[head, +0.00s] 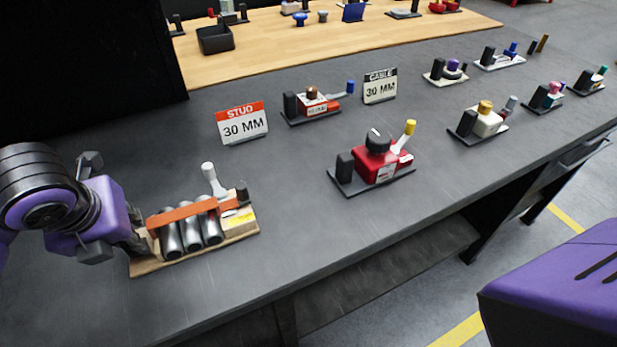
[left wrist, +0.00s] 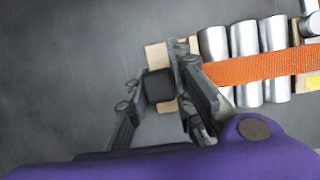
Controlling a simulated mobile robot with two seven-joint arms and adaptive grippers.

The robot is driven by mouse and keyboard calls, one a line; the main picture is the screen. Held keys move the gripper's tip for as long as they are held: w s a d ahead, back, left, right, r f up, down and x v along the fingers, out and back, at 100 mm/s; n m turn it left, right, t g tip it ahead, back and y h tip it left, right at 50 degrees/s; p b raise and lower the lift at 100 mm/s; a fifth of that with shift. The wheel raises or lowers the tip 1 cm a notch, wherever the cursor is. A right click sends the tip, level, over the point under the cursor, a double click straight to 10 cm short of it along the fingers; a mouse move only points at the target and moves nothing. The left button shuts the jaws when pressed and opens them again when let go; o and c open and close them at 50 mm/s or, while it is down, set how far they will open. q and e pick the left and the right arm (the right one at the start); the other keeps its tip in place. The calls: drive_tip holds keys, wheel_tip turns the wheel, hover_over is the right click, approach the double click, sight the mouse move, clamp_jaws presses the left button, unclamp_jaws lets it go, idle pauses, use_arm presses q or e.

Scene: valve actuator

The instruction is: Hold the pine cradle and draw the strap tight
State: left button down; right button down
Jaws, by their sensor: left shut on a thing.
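The pine cradle (head: 145,268) lies on the near left of the dark bench. It carries three grey metal cylinders (head: 191,236) side by side, with an orange strap (head: 182,211) running across their tops. A white-handled lever (head: 210,178) stands up at the cradle's right end, beside a yellow label. My left gripper (head: 128,238) is at the cradle's left end. In the left wrist view its fingers (left wrist: 158,88) are shut on a black block (left wrist: 158,86) at the cradle's end, left of the cylinders. My right gripper is not in view.
A red-and-white "STUD 30 MM" sign (head: 243,122) and a "CABLE 30 MM" sign (head: 380,87) stand behind. A red lever fixture (head: 374,166) sits to the right, with several similar ones farther off. The bench between the cradle and the red fixture is clear.

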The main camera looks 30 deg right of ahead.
use_arm(q)
wheel_tip(320, 180, up, 9)
drive_tip(key=shift+f, duration=4.05)
drive_tip(key=shift+f, duration=0.35)
drive_tip(key=shift+s+f, duration=0.1)
drive_tip(key=shift+f, duration=0.15)
